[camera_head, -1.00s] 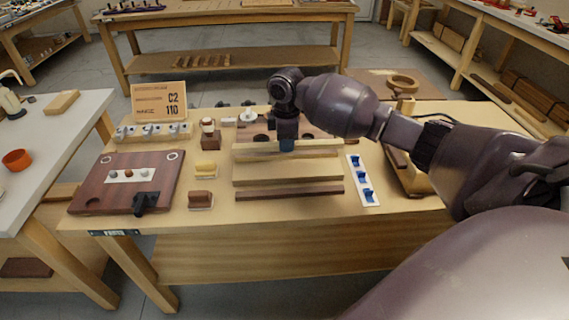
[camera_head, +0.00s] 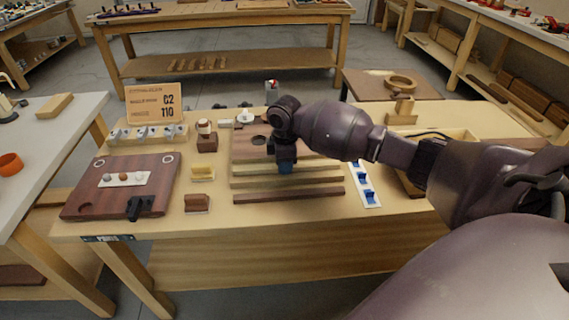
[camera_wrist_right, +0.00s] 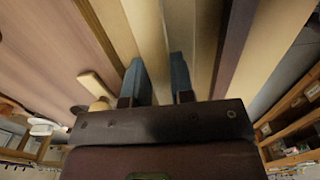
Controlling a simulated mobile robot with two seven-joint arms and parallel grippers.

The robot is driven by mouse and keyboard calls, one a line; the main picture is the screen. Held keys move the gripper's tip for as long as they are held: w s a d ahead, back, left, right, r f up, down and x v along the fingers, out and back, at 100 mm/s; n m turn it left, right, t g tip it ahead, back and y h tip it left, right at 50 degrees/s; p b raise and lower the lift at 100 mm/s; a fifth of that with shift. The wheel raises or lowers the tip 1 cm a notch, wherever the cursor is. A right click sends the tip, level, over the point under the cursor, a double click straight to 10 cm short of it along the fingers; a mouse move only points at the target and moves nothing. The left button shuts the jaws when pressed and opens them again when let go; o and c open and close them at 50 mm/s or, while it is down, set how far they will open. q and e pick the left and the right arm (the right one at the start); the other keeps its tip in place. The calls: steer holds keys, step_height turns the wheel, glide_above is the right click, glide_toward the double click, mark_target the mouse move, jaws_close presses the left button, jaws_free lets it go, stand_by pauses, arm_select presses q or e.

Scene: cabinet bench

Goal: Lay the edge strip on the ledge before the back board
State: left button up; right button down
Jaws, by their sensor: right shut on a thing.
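My right gripper (camera_head: 285,168) is shut on a long pale wooden edge strip (camera_head: 245,169), pointing down at it about mid-length. In the right wrist view the blue fingers of the gripper (camera_wrist_right: 158,82) stand on both sides of the strip (camera_wrist_right: 146,30). The strip lies low and level, parallel to the pale ledge pieces (camera_head: 250,182) and the dark front strip (camera_head: 255,195). Behind it is the flat dark brown board (camera_head: 245,148), also at left in the wrist view (camera_wrist_right: 50,35). Whether the strip touches the ledge is unclear. My left gripper is not in view.
A dark panel (camera_head: 85,205) with a black clamp (camera_head: 140,207) lies at left. Small wooden blocks (camera_head: 202,172) stand between it and the strips. A sign (camera_head: 155,103) stands behind.

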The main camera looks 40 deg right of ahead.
steer(key=shift+f, duration=0.1)
steer(key=c, duration=1)
jaws_free()
steer(key=shift+r+p, duration=1.3)
steer(key=shift+r, duration=4.85)
